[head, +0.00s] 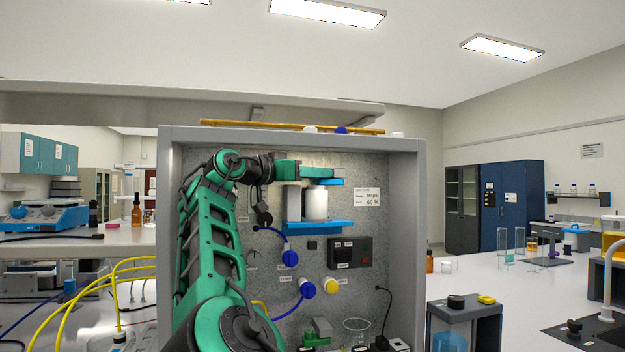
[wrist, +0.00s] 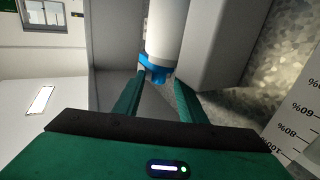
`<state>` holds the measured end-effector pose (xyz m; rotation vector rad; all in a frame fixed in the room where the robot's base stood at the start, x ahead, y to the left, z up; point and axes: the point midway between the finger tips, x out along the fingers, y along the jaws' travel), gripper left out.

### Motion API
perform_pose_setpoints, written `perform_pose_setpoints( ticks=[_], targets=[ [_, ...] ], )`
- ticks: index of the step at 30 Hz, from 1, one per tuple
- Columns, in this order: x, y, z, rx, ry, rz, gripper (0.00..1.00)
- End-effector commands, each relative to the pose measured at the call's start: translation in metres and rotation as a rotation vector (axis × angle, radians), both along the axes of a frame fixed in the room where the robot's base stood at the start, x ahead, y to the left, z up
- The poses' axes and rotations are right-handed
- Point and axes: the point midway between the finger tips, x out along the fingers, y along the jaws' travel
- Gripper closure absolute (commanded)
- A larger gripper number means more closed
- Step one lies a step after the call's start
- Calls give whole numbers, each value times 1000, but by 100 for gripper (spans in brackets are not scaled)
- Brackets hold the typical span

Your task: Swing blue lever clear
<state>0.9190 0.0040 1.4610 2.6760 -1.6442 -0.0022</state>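The blue lever (head: 331,182) sits at the top of a white cylinder (head: 316,205) inside the grey cabinet. In the wrist view the blue lever (wrist: 157,70) shows at the end of the white cylinder (wrist: 167,30), straight ahead of the fingers. My gripper (head: 332,172) is at the top of the cylinder, beside the lever. In the wrist view my gripper (wrist: 159,79) has its two green fingers apart, with part of the lever at the gap between their tips. I cannot tell whether either finger touches it.
A wider blue piece (head: 318,227) lies under the cylinder. Below it are blue knobs (head: 290,258) with hoses, a yellow knob (head: 330,286) and a dark control box (head: 350,252). The grey cabinet's side wall (head: 408,240) bounds the right. A white label (head: 367,197) is on the back panel.

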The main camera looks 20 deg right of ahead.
Motion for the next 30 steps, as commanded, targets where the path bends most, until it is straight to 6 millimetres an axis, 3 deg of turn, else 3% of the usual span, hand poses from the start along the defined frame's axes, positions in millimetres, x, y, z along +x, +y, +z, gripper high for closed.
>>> perform_pose_setpoints(
  ticks=[9,13,14,30],
  targets=[
    [1,-2,0,0,0,0,65],
    [1,-2,0,0,0,0,96],
    [1,-2,0,0,0,0,100],
    [-1,-1,0,0,0,35,100]
  ],
)
